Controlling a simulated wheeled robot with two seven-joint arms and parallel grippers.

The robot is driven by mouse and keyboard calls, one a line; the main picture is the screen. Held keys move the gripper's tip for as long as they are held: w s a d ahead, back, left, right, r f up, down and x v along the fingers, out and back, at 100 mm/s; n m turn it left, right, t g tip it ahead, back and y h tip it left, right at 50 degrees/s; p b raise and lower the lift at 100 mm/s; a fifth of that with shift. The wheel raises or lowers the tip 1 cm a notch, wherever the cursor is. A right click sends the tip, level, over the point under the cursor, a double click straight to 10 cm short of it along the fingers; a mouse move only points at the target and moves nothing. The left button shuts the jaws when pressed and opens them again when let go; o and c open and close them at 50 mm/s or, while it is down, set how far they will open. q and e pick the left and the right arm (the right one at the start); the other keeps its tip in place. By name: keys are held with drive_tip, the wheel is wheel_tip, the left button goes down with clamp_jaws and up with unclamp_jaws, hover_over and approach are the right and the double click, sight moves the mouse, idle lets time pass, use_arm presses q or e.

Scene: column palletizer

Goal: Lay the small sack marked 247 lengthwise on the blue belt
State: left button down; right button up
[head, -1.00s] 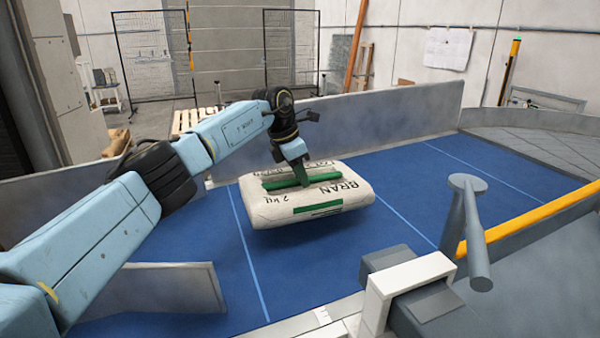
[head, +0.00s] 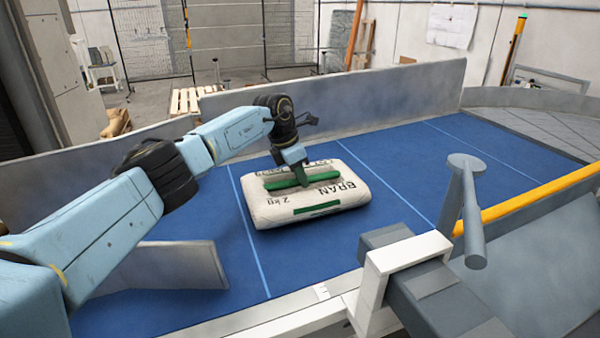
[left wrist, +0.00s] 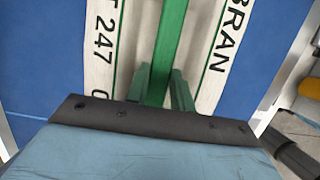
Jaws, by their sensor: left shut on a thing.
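The small sack (head: 325,207) is off-white with green bands, "BRAN" and "2 kg" printed on it. My left gripper (head: 301,178) comes down from above and is shut on the green strip along the sack's top middle. My right gripper is out of view.
A grey wall (head: 360,100) lines the belt's far side. A short grey guide plate (head: 175,265) stands at the near left. A grey post (head: 465,200) and a yellow rail (head: 540,200) are at the near right. The belt right of the sack is clear.

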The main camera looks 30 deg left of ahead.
use_arm(q)
drive_tip(key=shift+w, duration=0.15)
drive_tip(key=c, duration=1.6)
unclamp_jaws()
drive_tip(key=shift+f, duration=0.35)
drive_tip(key=o, duration=0.4)
drive_tip(key=shift+s, duration=0.2)
drive_tip(key=shift+r, duration=0.1)
drive_tip(key=shift+r, duration=0.2)
drive_tip(key=b+v, duration=0.1)
drive_tip(key=v, duration=1.1)
